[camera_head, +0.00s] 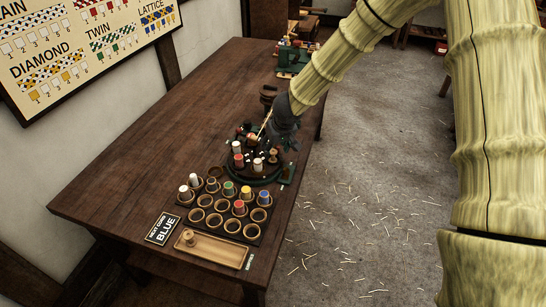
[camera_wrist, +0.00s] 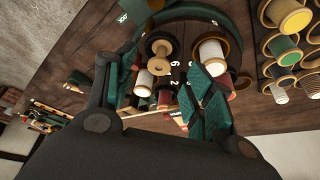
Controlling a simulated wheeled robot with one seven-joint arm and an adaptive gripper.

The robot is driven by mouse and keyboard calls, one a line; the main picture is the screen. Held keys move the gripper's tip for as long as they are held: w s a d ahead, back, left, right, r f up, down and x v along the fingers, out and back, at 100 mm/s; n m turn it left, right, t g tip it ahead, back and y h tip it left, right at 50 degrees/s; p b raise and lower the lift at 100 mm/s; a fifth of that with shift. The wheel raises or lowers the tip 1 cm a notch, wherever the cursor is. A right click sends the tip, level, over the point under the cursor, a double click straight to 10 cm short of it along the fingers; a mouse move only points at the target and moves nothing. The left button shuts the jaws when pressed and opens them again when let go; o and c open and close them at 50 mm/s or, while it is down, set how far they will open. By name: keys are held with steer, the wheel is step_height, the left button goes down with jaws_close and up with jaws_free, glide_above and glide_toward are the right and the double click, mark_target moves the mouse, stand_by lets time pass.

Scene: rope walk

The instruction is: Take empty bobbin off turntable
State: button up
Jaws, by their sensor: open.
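The dark green turntable (camera_head: 268,180) stands on the table's right side and carries several bobbins with white, red and other thread. The empty bobbin (camera_wrist: 162,49), bare tan wood, shows on the turntable in the wrist view, between my fingers in the picture; in the head view it seems to be the tan bobbin (camera_head: 273,155) on the right side. My gripper (camera_wrist: 160,78) is open, with its green-padded fingers over the turntable. I cannot tell if any finger touches a bobbin.
A rack (camera_head: 222,214) of round cups, several holding coloured bobbins, stands in front of the turntable. A tan tray (camera_head: 215,249) with a wooden bobbin in its left end lies nearer. The table (camera_head: 150,150) is bare to the left.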

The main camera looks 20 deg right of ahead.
mark_target(273, 152)
steer(key=x, duration=0.4)
steer(key=shift+f, duration=0.1)
steer(key=c, duration=0.8)
